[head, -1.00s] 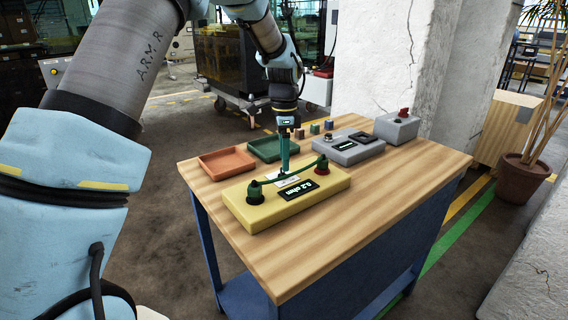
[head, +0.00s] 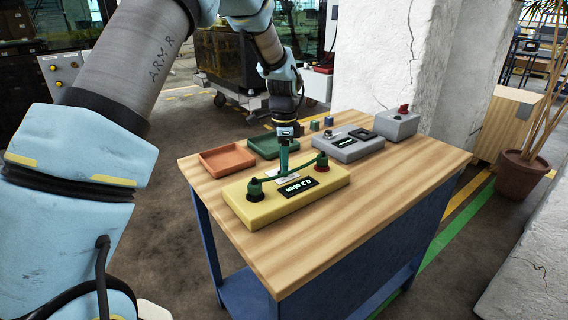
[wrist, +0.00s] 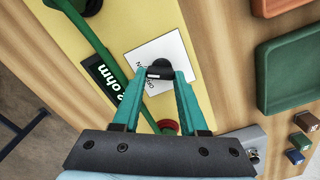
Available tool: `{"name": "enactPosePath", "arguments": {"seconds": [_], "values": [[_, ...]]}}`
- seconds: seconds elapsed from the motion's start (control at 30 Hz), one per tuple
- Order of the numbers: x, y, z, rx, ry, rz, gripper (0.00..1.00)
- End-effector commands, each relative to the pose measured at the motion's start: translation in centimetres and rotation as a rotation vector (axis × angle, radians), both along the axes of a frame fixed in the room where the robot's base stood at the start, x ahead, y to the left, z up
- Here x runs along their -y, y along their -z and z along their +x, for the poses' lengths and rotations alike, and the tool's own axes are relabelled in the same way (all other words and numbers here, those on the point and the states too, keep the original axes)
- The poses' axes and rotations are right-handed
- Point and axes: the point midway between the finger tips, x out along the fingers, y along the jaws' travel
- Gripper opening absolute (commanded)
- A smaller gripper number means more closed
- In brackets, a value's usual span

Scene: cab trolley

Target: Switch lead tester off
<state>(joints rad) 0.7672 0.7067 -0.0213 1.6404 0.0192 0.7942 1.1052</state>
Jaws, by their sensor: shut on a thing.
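The lead tester (head: 255,212) is a yellow box at the near left of the wooden-topped trolley. Its display (head: 297,187) reads 0.2 ohm. A green lead (head: 300,169) bridges its black terminal and its red terminal. In the wrist view, a black switch knob (wrist: 159,69) stands on a white label (wrist: 160,55) whose lettering is only partly readable. My gripper (head: 283,173) points down over the tester, behind the lead. In the wrist view my gripper (wrist: 163,73) has its teal fingertips closed on the knob's two sides. The knob is hidden in the head view.
An orange tray (head: 227,148) and a green tray (head: 259,153) lie behind the tester. Small blocks (head: 315,126), a grey device (head: 348,153) and a grey box (head: 397,130) with a red top stand further back. The right front of the top (head: 400,180) is clear.

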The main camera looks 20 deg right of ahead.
Motion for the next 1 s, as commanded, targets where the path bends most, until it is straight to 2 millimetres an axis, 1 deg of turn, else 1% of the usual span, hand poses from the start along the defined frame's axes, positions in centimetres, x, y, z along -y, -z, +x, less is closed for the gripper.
{"name": "enactPosePath", "arguments": {"seconds": [0.03,0.2,0.27,0.67,0.87,1.0], "values": [[-0.01,-0.01,-0.02,0.0,0.0,0.0,0.24],[0.0,-0.01,-0.03,-0.001,0.0,0.0,0.05],[0.0,-0.01,-0.03,-0.001,0.0,0.0,0.0],[0.02,-0.01,-0.02,-0.001,-0.035,0.0,0.0],[0.05,0.0,0.06,-0.001,-0.139,0.001,0.0],[0.08,0.01,0.12,0.0,-0.253,0.001,0.0]]}}
